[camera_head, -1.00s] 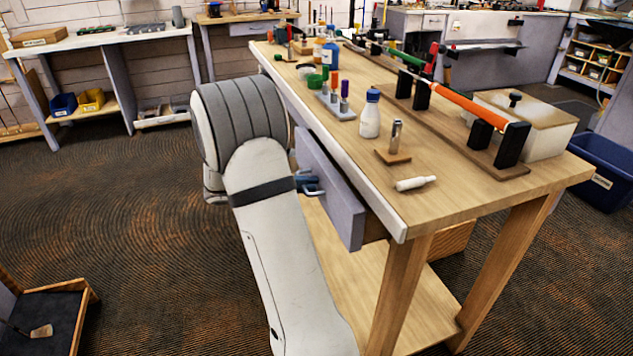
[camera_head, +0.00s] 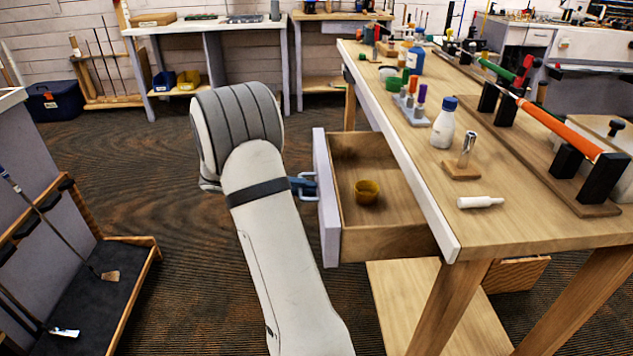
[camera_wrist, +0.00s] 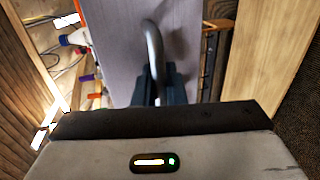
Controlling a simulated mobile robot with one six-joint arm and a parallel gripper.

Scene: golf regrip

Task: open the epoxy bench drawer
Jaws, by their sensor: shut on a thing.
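The epoxy bench drawer (camera_head: 385,243) stands pulled well out of the left side of the wooden bench (camera_head: 520,228). Its inside shows, with a small amber cup (camera_head: 367,191) on its floor. My gripper (camera_head: 305,185) is at the outer side of the grey drawer front (camera_head: 326,200), shut on the metal handle. In the wrist view the curved handle (camera_wrist: 152,45) runs into my dark fingers (camera_wrist: 158,88), in front of the grey drawer front (camera_wrist: 120,30). My arm hides part of the gripper in the head view.
On the bench top are a white bottle with a blue cap (camera_head: 445,122), a white tube (camera_head: 480,202), a small metal post on a wooden base (camera_head: 466,155) and an orange shaft in black blocks (camera_head: 556,125). A club rack (camera_head: 110,290) stands at the lower left. Carpet floor between is clear.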

